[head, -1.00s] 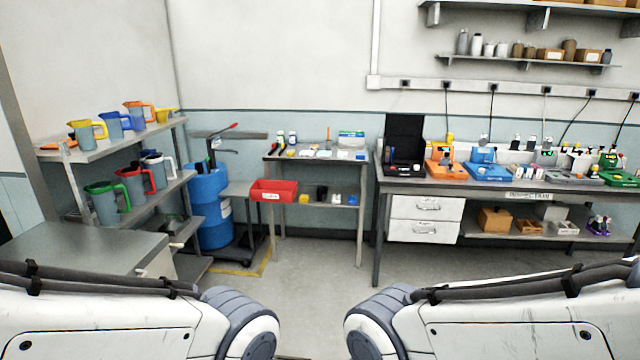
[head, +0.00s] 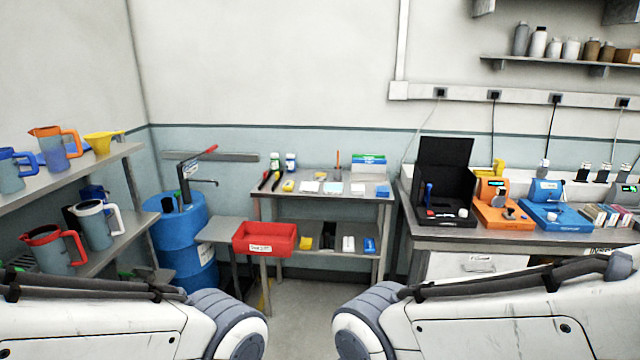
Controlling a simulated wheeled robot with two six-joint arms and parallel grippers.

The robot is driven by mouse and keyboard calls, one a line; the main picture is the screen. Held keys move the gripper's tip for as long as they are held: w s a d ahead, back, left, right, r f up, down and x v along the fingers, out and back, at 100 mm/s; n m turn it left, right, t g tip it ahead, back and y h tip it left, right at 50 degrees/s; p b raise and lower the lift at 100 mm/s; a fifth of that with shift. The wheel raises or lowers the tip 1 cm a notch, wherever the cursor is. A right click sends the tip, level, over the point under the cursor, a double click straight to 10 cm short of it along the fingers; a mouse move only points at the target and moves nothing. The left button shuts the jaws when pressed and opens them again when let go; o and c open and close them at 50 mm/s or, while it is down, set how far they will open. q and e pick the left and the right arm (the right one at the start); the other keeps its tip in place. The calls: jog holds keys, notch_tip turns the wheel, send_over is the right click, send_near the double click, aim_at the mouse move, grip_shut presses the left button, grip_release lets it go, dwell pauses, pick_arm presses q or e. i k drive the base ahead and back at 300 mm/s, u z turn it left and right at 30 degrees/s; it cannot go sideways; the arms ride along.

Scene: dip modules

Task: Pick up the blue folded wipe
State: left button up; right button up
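A small metal table (head: 262,191) stands ahead. Several small flat pieces lie on its top: a whitish one (head: 310,187), a pale blue one (head: 333,188), another pale one (head: 357,189) and a small darker blue item (head: 382,191) at the right end. A blue item (head: 369,245) also sits on the lower shelf. At this size I cannot tell for certain which one is the blue folded wipe. Only my arm links show at the bottom of the view; neither gripper is in view.
A red bin (head: 265,239) hangs at the table's front left. A blue drum (head: 180,235) stands left, near shelves with jugs (head: 97,224). A workbench (head: 470,234) with a black case (head: 443,180) and orange and blue devices stands right. Some floor (head: 310,305) is clear ahead.

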aim_at(381, 191)
jog(key=z, duration=0.1)
jog(key=i, duration=1.95)
jog(key=z, duration=0.15)
jog(key=i, duration=1.4)
jog(key=z, duration=0.15)
